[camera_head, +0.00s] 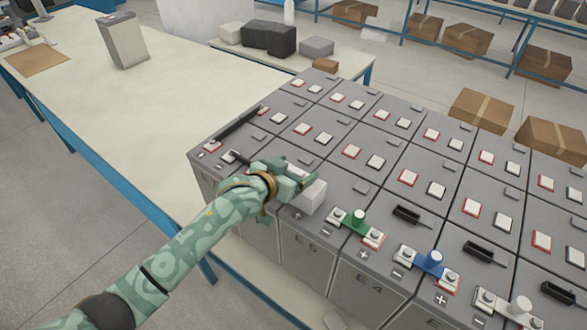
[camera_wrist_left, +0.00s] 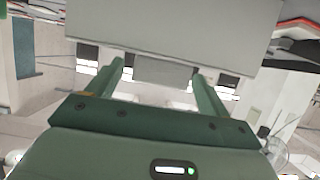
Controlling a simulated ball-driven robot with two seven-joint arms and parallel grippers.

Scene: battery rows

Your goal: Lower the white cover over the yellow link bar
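The white cover (camera_head: 314,198) is a small pale block at the fingers of my left gripper (camera_head: 303,180), over the front row of grey batteries. In the left wrist view the cover (camera_wrist_left: 175,30) fills the top, and its narrower tab (camera_wrist_left: 163,71) lies between the two green fingers of the gripper (camera_wrist_left: 158,72). I see no yellow link bar; the cover and hand hide that part of the battery top. Whether the cover touches the battery cannot be told. My right gripper is not in view.
A long black bar (camera_head: 238,123) lies at the left. The pale table (camera_head: 150,110) is largely clear.

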